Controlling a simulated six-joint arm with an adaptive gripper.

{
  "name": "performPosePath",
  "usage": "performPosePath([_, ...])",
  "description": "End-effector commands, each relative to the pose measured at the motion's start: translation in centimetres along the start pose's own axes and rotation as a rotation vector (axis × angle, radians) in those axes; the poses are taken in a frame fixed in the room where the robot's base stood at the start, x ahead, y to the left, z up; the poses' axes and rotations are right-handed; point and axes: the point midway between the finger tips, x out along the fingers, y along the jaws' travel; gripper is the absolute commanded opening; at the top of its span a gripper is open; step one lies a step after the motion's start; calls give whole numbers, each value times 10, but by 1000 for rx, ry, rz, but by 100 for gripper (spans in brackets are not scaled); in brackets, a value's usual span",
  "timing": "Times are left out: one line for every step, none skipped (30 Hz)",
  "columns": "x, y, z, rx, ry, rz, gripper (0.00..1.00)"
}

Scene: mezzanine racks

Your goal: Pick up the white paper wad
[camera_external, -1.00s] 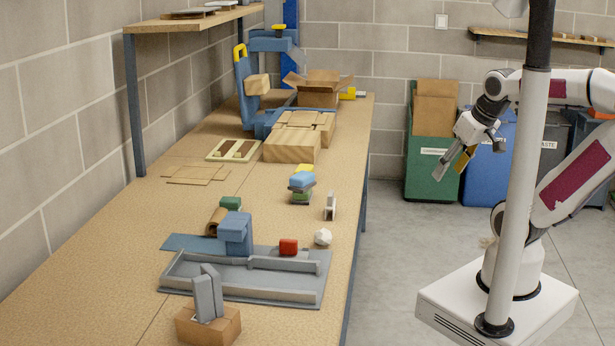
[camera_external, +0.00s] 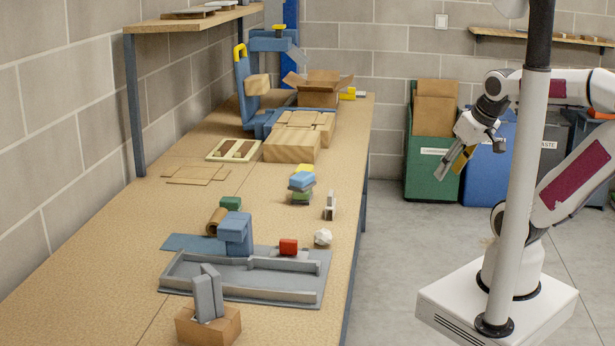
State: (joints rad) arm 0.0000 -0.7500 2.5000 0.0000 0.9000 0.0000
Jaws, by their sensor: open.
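The white paper wad (camera_external: 323,237) is a small crumpled ball on the wooden workbench (camera_external: 205,202), near its right edge. It sits just behind the right end of a grey tray-like fixture. My gripper (camera_external: 450,166) is open and empty. It hangs in the air to the right of the bench, well apart from the wad, in front of the green bin in the picture.
A grey pole (camera_external: 515,200) stands in front of my arm. Floor beside the bench is clear.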

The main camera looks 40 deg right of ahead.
Motion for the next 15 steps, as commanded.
performPosePath([0, 0, 0, 0, 0, 0, 41])
performPosePath([0, 0, 0, 0, 0, 0, 41])
performPosePath([0, 0, 0, -2, 0, -1, 41])
performPosePath([0, -1, 0, -3, 0, -2, 41])
performPosePath([0, -2, 0, -6, 0, -3, 41])
performPosePath([1, -3, 0, -11, -3, -6, 41])
performPosePath([2, -4, 0, -15, -7, -8, 41])
performPosePath([3, -5, 1, -20, -14, -11, 41])
performPosePath([5, -7, 2, -27, -24, -14, 41])
performPosePath([7, -8, 2, -33, -33, -17, 41])
performPosePath([9, -10, 3, -40, -43, -21, 41])
performPosePath([12, -13, 3, -50, -57, -25, 41])
performPosePath([15, -14, 4, -57, -69, -28, 41])
performPosePath([17, -17, 4, -65, -80, -32, 41])
performPosePath([21, -20, 4, -77, -97, -37, 41])
